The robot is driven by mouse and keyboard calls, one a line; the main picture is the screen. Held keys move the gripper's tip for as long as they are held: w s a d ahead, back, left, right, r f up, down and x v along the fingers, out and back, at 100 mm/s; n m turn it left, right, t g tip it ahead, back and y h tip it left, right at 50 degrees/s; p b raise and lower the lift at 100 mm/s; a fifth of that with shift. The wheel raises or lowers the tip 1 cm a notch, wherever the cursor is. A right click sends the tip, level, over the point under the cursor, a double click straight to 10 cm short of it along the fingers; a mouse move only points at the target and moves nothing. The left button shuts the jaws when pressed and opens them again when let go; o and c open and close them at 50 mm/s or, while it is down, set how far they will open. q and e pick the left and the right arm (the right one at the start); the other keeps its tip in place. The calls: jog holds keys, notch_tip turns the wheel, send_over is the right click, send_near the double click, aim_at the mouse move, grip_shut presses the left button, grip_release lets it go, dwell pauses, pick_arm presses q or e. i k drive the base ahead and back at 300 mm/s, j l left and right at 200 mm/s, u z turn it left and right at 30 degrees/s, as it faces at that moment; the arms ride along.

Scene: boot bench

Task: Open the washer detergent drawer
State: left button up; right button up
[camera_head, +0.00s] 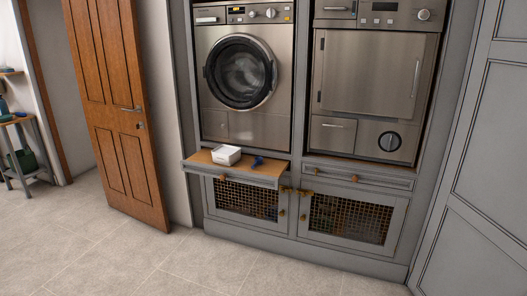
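The washer (215,112) stands in the left bay of a grey cabinet, with its round, dark-rimmed door shut. Its detergent drawer (209,15) is at the upper left of the washer front, close to the picture's top edge, left of the dials. The drawer front looks flush with the panel, so it appears shut. Neither of my grippers is in view, and nothing touches the washer front.
A dryer (368,75) stands to the right. A wooden door (115,100) stands open at left. The tiled floor (190,262) in front is clear.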

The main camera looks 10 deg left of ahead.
aim_at(210, 15)
jog(key=i+j+u, duration=0.1)
jog(key=i+u, duration=0.2)
jog(key=i, duration=0.5)
jog(key=i+u, duration=0.3)
jog(key=i, duration=0.5)
jog(key=i+z, duration=0.2)
jog(key=i, duration=0.6)
jog(key=i+z, duration=0.25)
jog(key=i, duration=0.55)
